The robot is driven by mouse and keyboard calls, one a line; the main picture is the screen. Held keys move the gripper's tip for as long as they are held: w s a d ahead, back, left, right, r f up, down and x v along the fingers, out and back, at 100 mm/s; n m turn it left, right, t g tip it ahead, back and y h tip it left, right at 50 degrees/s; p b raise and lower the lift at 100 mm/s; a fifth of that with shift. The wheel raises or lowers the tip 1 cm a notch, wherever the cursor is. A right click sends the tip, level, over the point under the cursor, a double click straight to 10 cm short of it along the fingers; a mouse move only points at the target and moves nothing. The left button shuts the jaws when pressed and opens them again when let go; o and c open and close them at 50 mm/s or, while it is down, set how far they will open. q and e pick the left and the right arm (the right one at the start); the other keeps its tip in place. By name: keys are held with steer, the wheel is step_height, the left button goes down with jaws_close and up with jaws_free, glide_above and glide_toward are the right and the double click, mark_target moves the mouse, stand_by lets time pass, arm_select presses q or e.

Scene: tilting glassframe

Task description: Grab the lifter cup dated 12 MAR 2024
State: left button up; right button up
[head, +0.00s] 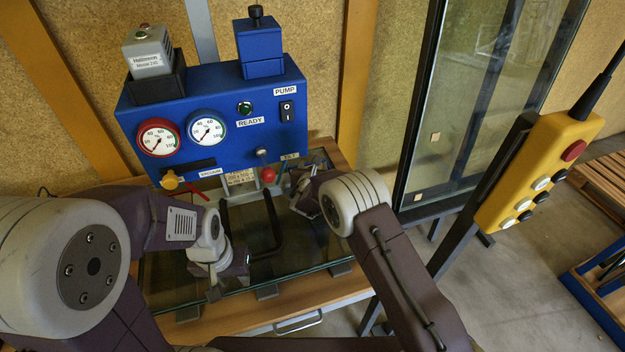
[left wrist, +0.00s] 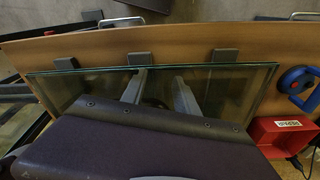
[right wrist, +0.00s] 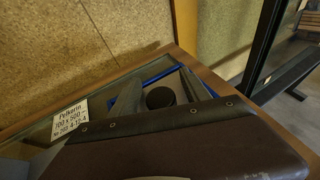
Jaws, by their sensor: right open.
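No date reading 12 MAR 2024 is legible in any view. In the left wrist view, a blue round-ended piece (left wrist: 297,80) that may be a lifter cup lies on the wood at the right. My left gripper (head: 238,268) is low over the glass pane (head: 190,275); its fingers (left wrist: 160,88) are apart, with something dark between them. My right gripper (head: 308,190) is over the pane's far right part. Its fingers (right wrist: 160,92) are apart, with a black round knob or cup (right wrist: 160,97) showing between or beyond them; contact cannot be told.
A blue pump box (head: 230,110) with gauges stands behind the pane. A dark bent bar (head: 275,222) shows over the glass. A red box (left wrist: 287,133) lies near the blue piece. A yellow control pendant (head: 530,165) and upright glass (head: 480,100) are at right.

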steer(key=shift+s+r, duration=0.1)
steer(key=shift+c, duration=0.3)
jaws_close()
stand_by(1.0)
